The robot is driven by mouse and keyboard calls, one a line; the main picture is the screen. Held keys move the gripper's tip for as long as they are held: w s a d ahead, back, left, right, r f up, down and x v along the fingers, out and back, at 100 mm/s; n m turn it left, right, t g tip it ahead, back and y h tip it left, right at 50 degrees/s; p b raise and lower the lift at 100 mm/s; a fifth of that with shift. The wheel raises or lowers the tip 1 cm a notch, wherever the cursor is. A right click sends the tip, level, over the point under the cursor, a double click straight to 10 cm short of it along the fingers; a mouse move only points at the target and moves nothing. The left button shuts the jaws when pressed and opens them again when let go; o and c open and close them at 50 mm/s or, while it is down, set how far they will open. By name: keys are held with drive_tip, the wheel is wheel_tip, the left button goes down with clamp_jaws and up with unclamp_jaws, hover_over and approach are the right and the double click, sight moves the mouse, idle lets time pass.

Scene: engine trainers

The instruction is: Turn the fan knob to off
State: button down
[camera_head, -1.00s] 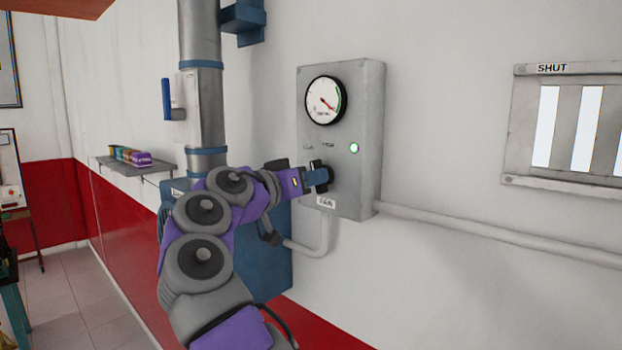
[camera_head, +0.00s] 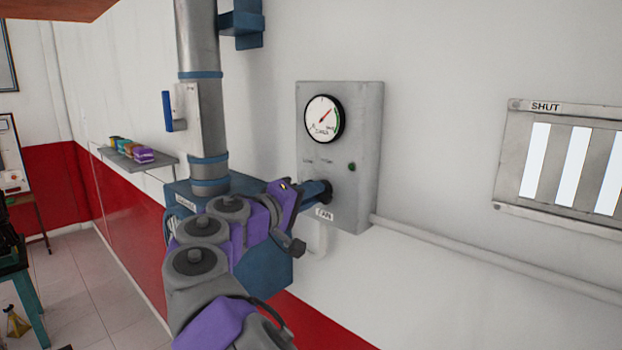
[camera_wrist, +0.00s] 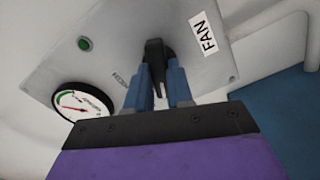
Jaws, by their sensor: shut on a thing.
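The grey fan control box (camera_head: 365,150) is on the white wall, with a round gauge (camera_head: 324,119) at its top and a FAN label (camera_head: 324,213) at the bottom. Its indicator light (camera_head: 351,166) is dark green and looks unlit. My gripper (camera_head: 322,190) reaches the box from the left, just above the label. In the wrist view my gripper (camera_wrist: 161,85) has its two blue fingers shut on the black fan knob (camera_wrist: 154,62). The gauge (camera_wrist: 80,102), light (camera_wrist: 84,43) and label (camera_wrist: 204,35) also show there, turned. The gripper mostly hides the knob in the head view.
A metal pipe (camera_head: 203,45) with a blue-handled lever (camera_head: 167,111) stands left of the box above a blue housing (camera_head: 262,262). A louvred vent (camera_head: 565,160) marked SHUT is at right. A conduit (camera_head: 480,255) runs right from the box.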

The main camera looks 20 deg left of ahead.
drive_tip(key=shift+f+n+p, duration=0.15)
drive_tip(key=shift+n+p, duration=1.95)
drive_tip(key=shift+p, duration=0.15)
drive_tip(key=shift+a+f, duration=0.1)
drive_tip(key=c, duration=1.4)
unclamp_jaws()
drive_tip(key=o, duration=0.4)
drive_tip(key=shift+w+a, duration=0.15)
drive_tip(key=shift+a, duration=0.2)
drive_tip(key=b+v, duration=0.3)
drive_tip(key=v, duration=1.4)
